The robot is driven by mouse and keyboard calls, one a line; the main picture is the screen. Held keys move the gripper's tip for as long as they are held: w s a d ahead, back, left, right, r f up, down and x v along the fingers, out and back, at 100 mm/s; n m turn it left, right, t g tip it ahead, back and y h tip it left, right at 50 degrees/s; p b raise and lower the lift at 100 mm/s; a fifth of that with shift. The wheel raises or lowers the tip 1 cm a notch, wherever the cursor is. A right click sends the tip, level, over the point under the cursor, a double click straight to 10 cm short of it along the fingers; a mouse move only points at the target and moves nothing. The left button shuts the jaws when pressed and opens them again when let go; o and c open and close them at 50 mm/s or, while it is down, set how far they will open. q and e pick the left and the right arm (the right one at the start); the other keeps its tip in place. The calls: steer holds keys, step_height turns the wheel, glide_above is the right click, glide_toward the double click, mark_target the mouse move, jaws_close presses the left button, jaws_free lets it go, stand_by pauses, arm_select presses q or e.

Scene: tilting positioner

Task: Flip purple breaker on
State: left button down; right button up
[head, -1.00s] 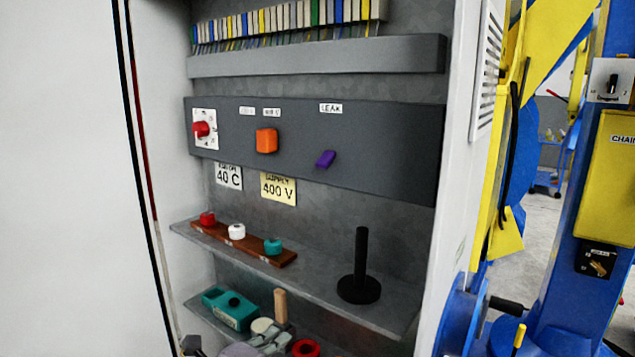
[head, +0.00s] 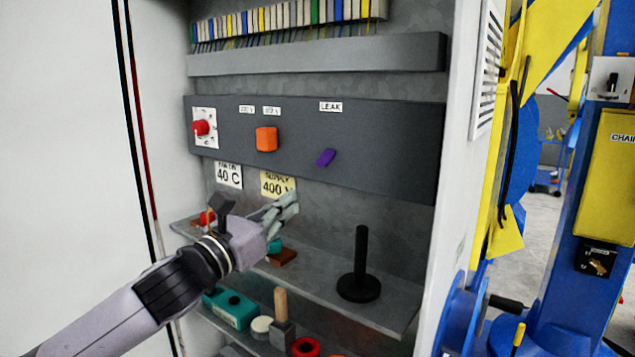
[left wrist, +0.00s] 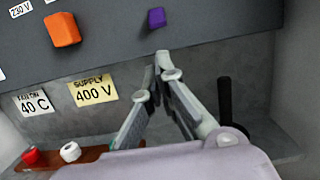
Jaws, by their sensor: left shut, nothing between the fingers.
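The purple breaker (head: 326,157) is a small tilted lever on the dark grey panel (head: 390,165), under the LEAK label (head: 331,106). It also shows in the left wrist view (left wrist: 156,17), above and apart from my fingertips. My left gripper (head: 292,200) is shut and empty, below and to the left of the breaker, in front of the cabinet's back wall. In the left wrist view the fingertips (left wrist: 157,75) meet just below the panel's lower edge. My right gripper is not in view.
An orange switch (head: 266,139) and a red knob (head: 201,128) are left of the breaker. A black upright post (head: 361,260) stands on the shelf below. My left arm partly hides the wooden strip (head: 282,257) with coloured knobs. The panel's front is clear.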

mark_target(329, 174)
arm_select(q)
steer(key=p+x, duration=0.3)
steer(key=x, duration=0.7)
steer(key=shift+p, duration=0.35)
steer(key=shift+d, duration=0.15)
